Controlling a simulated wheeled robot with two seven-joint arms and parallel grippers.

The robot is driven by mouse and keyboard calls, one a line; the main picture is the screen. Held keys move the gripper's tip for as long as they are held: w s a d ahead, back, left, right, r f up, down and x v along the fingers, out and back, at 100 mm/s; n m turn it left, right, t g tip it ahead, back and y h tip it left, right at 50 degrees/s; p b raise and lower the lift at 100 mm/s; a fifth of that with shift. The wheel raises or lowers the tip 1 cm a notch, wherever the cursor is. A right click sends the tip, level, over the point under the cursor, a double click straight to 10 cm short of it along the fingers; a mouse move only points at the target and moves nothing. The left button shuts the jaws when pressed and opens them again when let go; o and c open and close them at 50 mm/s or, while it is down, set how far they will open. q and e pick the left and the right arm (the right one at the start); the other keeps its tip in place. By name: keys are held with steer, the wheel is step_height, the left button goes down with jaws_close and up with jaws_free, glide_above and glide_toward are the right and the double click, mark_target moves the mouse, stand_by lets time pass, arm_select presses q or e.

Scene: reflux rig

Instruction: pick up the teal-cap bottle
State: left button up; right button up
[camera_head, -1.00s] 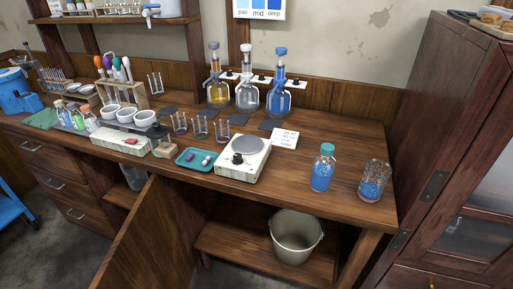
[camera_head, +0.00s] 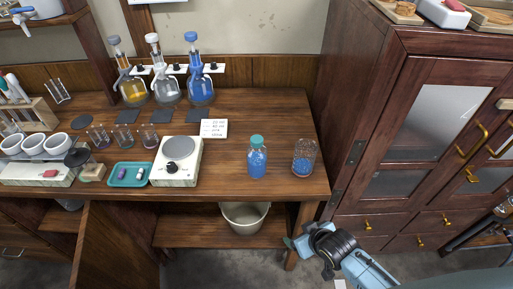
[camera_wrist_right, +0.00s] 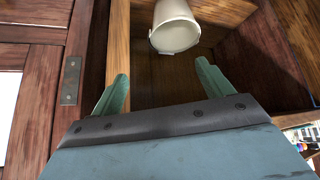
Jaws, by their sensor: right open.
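The teal-cap bottle (camera_head: 257,158) stands upright on the wooden bench near its right front edge. It is clear, with blue contents and a teal cap. My right gripper (camera_head: 290,242) is low in front of the bench, below the bench top and to the right of the bucket. It is apart from the bottle. In the right wrist view its two teal fingers (camera_wrist_right: 160,90) are spread with nothing between them. The bottle does not show in the right wrist view. My left gripper is not in view.
A second blue-filled glass container (camera_head: 303,158) stands just right of the bottle. A hot plate (camera_head: 177,161) and a white card (camera_head: 214,128) are to its left. A bucket (camera_head: 245,217) sits on the lower shelf. A dark wooden cabinet (camera_head: 400,140) bounds the right side.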

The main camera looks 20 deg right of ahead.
steer(key=w+a+r+t+y+p, duration=0.1)
steer(key=w+a+r, duration=0.1)
steer(key=r, duration=0.7)
steer(key=w+a+r+t+p, duration=0.1)
steer(key=w+r+p, duration=0.1)
steer(key=r, duration=0.6)
steer(key=n+t+y, duration=0.1)
steer(key=t+y, duration=0.1)
glide_toward(262, 155)
steer(key=x, duration=0.6)
steer(key=shift+w+f, duration=0.2)
steer(key=shift+f, duration=0.3)
steer(key=shift+r+b+x, duration=0.15)
steer(key=shift+b+x, duration=0.05)
steer(key=shift+x, duration=1.3)
steer(key=shift+r+b+x, duration=0.1)
steer(key=shift+b+x, duration=0.05)
steer(key=shift+x, duration=1.35)
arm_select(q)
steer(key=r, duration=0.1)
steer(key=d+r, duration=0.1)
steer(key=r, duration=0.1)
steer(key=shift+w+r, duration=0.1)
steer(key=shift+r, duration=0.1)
arm_select(e)
steer(key=shift+w+a, duration=0.1)
steer(key=shift+w, duration=0.05)
